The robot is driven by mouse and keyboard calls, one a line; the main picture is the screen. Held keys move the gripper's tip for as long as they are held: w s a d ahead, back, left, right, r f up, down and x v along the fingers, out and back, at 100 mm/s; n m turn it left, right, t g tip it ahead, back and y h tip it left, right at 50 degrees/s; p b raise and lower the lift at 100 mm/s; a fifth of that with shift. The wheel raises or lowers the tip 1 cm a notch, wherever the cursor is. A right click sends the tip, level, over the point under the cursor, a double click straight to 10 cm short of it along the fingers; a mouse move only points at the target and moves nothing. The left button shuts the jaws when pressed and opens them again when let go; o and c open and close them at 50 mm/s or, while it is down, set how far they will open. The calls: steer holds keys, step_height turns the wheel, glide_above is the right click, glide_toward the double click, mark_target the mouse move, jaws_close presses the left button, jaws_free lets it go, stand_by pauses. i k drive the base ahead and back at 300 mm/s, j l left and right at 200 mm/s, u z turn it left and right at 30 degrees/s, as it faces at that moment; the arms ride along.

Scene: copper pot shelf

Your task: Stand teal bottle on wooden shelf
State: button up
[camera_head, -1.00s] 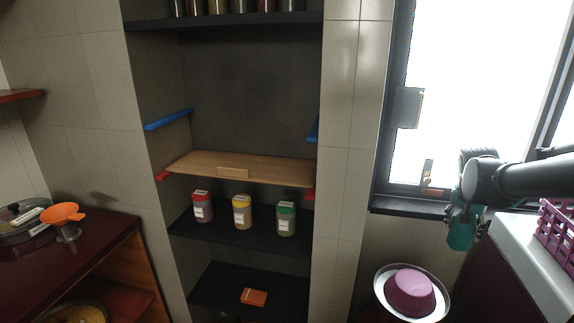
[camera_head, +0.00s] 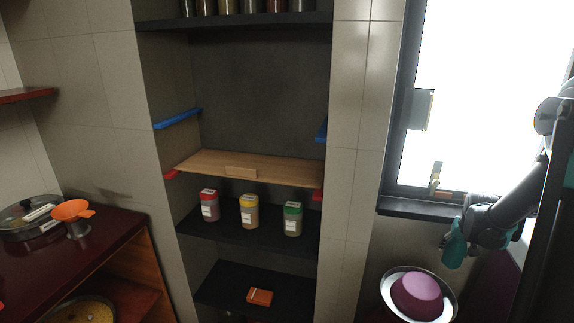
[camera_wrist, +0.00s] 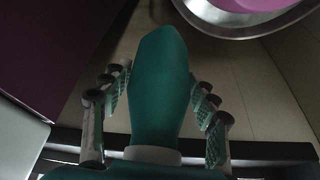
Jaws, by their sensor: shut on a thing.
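The teal bottle (camera_head: 455,246) is held in my gripper (camera_head: 464,240) at the right of the head view, below the window sill. In the wrist view the bottle (camera_wrist: 158,85) lies between the two fingers of my gripper (camera_wrist: 160,105), its far end pointing away from the wrist. The wooden shelf (camera_head: 285,171) is a light board across the niche at the middle of the head view. The bottle's side facing away from the cameras is hidden.
Several jars, with red, yellow and green lids (camera_head: 293,207), stand on the dark shelf below the wooden one. Blue brackets (camera_head: 178,119) jut above the board. A metal bowl with a purple one (camera_head: 417,296) stands below my gripper. A red counter with an orange funnel (camera_head: 73,211) is at left.

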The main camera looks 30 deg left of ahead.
mark_target(286, 170)
steer(key=k+l+u, duration=0.15)
steer(key=k, duration=0.2)
steer(key=k+l+u, duration=0.2)
steer(key=k, duration=0.2)
steer(key=j+u, duration=0.65)
